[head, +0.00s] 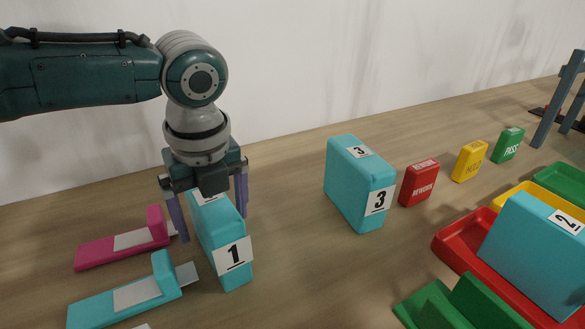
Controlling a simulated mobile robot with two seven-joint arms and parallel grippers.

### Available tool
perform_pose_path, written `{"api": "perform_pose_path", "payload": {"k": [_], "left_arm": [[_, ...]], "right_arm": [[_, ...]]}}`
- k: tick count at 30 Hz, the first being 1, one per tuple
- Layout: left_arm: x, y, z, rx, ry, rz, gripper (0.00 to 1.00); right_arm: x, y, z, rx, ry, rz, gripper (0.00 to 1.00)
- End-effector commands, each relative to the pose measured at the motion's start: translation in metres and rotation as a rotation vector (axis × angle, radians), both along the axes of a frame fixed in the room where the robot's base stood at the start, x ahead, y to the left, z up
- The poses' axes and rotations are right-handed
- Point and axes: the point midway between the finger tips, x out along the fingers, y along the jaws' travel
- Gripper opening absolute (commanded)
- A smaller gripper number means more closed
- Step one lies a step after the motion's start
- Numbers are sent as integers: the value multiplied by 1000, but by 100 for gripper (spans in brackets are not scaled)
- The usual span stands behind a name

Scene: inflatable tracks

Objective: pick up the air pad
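No object here is labelled as an air pad; the likeliest candidates are the cyan rounded blocks. Block 1 (222,240) stands upright on the wooden table with its label facing front. My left gripper (209,213) points down over block 1, with one purple finger on each side. A gap shows between the left finger and the block; contact at the right finger is unclear. The gripper hides part of the block's top. Block 3 (345,190) stands to the right. Block 2 (530,255) sits tilted at the red tray. My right gripper is out of view.
Pink (115,247) and cyan (115,303) low pieces with grey plates lie left of block 1. Red (419,184), yellow (469,161) and green (509,146) labelled blocks stand right of block 3. A red tray (460,240) is at right. Bare table lies between blocks 1 and 3.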

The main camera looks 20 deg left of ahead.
Motion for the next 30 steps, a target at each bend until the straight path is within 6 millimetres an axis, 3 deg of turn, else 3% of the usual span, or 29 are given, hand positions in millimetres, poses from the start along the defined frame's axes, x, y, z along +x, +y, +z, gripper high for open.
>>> {"api": "perform_pose_path", "payload": {"k": [7, 30], "left_arm": [[0, 0, 0, 0, 0, 0, 95], [0, 0, 0, 0, 0, 0, 8]], "right_arm": [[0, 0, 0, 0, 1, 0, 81], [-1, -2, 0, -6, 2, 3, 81]]}}
